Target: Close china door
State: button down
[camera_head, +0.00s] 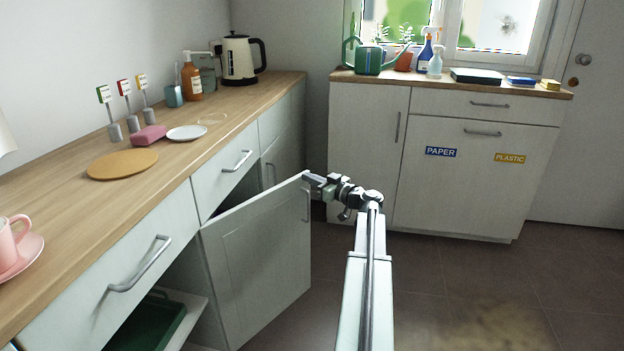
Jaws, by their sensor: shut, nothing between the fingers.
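A pale cabinet door (262,262) stands open, swung out from the left counter into the room. Its bar handle (307,205) is near the free edge. My gripper (312,181) is shut and empty, at the top corner of that free edge. It looks close to or touching the door; I cannot tell which. Dark cabinet space shows above and behind the door. No label on the door marks it as the china door.
Left of the door, a low opening holds a green tray (150,325) on a pale shelf. The wooden counter (75,215) carries a pink cup (8,240), a plate (187,133) and a kettle (240,60). A recycling cabinet (470,185) stands behind. Floor to the right is clear.

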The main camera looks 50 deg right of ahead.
jog(key=w+a+n+g+y, duration=0.1)
jog(key=w+n+y, duration=0.3)
jog(key=w, duration=1.2)
jog(key=a+y, duration=0.1)
jog(key=y, duration=0.1)
jog(key=shift+n+g+y, duration=0.3)
jog(key=shift+g+y, duration=0.1)
jog(key=shift+s+d, duration=0.1)
jog(key=shift+s, duration=0.05)
jog(key=d+v, duration=0.1)
jog(key=v, duration=1.2)
jog(key=shift+d, duration=0.3)
